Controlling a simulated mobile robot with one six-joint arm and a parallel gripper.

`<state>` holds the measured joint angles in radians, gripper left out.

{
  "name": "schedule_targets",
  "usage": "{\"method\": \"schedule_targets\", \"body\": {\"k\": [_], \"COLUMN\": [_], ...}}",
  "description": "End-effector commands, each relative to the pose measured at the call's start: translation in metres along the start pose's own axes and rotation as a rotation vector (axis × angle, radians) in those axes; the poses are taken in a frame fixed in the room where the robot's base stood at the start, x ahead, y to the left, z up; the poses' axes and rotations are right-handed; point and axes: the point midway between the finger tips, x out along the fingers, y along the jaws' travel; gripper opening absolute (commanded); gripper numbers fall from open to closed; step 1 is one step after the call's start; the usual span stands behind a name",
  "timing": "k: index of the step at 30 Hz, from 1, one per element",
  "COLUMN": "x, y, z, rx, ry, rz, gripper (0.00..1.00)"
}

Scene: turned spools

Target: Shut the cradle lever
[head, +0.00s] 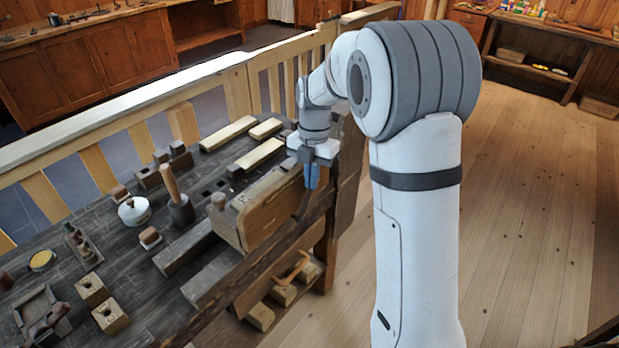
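My gripper (312,176) hangs from my arm with its blue fingers pointing down, near the right end of the workbench (130,230). It is beside the end of a large wooden block (270,208). The fingers overlap in this view, so their opening does not show, and I see nothing held. I cannot identify the cradle or its lever for certain. A dark wooden frame (38,308) with rounded brown parts lies at the bench's lower left. A small wooden stand with upright pieces (82,246) is behind it. Both are well apart from my gripper.
A mallet (181,211) stands head down mid-bench. A slatted railing (150,103) runs behind the bench. The floor (530,200) at right is clear.

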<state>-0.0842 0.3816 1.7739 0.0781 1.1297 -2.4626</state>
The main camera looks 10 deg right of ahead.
Motion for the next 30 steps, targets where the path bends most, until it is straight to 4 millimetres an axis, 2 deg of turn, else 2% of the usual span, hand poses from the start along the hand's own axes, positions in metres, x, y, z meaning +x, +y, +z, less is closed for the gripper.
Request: {"method": "schedule_targets", "body": {"k": [1,4,5,6,9,15,21,30], "x": [-0.013,-0.028,-0.029,-0.029,-0.041,-0.060,-0.069,-0.071], "y": [-0.001,0.000,0.000,-0.002,-0.004,-0.009,-0.011,-0.012], "z": [-0.003,-0.022,-0.022,-0.007,0.014,0.046,0.060,0.062], "rx": [0.001,0.000,0.002,0.006,0.005,0.000,-0.001,-0.002], "ry": [-0.015,-0.010,-0.008,-0.008,-0.007,-0.005,-0.002,-0.002], "rz": [0.005,0.006,0.006,0.006,0.005,0.004,0.003,0.003], "gripper": [0.00,0.00,0.00,0.00,0.00,0.00,0.00,0.00]}}
